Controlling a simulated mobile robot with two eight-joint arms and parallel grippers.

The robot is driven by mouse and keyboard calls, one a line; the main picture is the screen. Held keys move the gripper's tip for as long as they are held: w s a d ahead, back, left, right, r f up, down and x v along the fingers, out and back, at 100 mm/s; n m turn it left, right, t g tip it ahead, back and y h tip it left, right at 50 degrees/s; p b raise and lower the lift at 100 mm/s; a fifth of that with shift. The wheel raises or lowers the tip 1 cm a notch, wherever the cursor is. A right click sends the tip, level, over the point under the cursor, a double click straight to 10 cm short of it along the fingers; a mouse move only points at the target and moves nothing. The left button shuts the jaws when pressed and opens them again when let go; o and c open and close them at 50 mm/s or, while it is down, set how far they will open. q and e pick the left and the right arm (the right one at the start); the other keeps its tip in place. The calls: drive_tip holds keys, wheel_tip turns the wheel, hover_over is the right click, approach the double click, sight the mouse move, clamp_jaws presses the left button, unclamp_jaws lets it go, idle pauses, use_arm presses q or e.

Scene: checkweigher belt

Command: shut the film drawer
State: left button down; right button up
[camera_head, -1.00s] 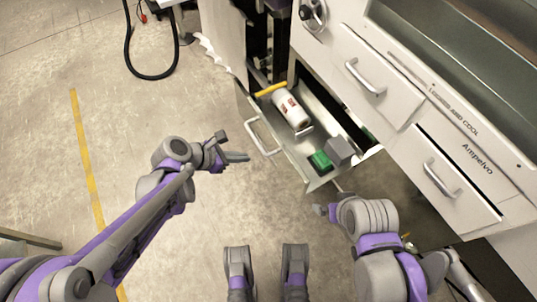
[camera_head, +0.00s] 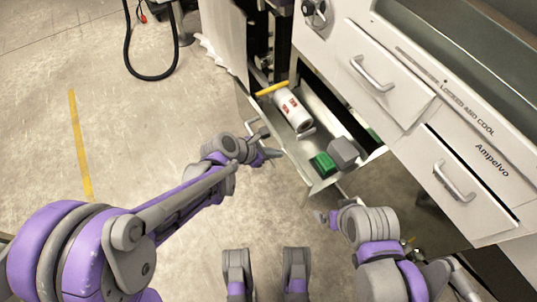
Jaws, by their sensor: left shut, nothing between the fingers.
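The open drawer (camera_head: 306,148) sticks out low from the white cabinet, and I take it as the film drawer. A bar handle (camera_head: 258,131) is on its front. Inside lie a white cylinder with red marks (camera_head: 294,111), a yellow bar (camera_head: 272,89), a green block (camera_head: 322,165) and a grey block (camera_head: 343,152). My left gripper (camera_head: 271,155) is shut and empty, just in front of the drawer front beside the handle. It partly covers the handle, and I cannot tell whether it touches. My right gripper (camera_head: 325,217) is mostly hidden by its arm, below the drawer's near corner.
A black hose (camera_head: 151,74) loops at the upper left. The floor left of the open drawer is clear, with a yellow line (camera_head: 80,150).

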idle(0.3)
use_arm(q)
drive_tip(key=w+d, duration=0.6)
drive_tip(key=d, duration=0.6)
drive_tip(key=w+d+p, duration=0.1)
drive_tip(key=w+d, duration=0.5)
drive_tip(key=d, duration=0.6)
drive_tip(key=shift+w, duration=0.25)
drive_tip(key=shift+d+r, duration=0.1)
drive_tip(key=shift+r, duration=0.05)
